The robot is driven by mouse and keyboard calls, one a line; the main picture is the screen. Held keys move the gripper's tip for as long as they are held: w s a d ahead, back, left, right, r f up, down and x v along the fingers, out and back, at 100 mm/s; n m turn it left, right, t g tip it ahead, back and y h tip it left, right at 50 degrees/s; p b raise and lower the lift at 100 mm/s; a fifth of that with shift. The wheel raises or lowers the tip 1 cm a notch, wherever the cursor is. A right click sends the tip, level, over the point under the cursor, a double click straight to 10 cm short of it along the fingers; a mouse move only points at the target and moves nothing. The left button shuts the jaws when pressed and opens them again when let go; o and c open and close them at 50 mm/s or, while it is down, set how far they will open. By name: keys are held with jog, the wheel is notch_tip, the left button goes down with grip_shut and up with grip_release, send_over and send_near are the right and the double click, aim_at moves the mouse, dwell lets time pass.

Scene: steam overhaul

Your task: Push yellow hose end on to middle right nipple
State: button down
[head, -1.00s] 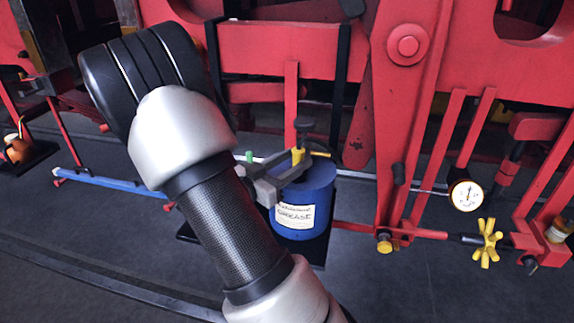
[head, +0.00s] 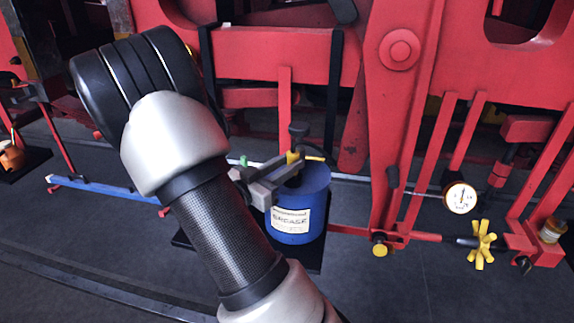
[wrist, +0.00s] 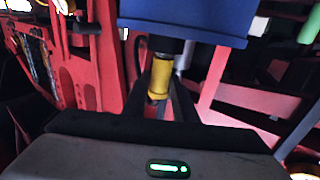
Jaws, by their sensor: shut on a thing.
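My gripper (head: 291,167) reaches over the top of a blue grease can, its grey fingers pointing right. It is shut on a yellow hose end (head: 293,157). In the wrist view the yellow hose end (wrist: 158,78) shows as a short yellow cylinder between the dark fingers, with a dark piece at its end towards the can. A yellow bar (head: 315,158) sticks out to the right just behind the fingers. A small green piece (head: 243,161) shows left of the fingers. I cannot make out the middle right nipple, nor whether the hose end touches one.
The blue can (head: 300,207) stands on a dark tray under my gripper and also fills the top of the wrist view (wrist: 190,18). Red frame bars stand close behind. A dial gauge (head: 461,198) and a yellow star handle (head: 481,244) are at the right. Dark floor lies in front.

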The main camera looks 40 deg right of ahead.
jog(key=shift+r+p, duration=2.05)
jog(key=shift+r, duration=0.7)
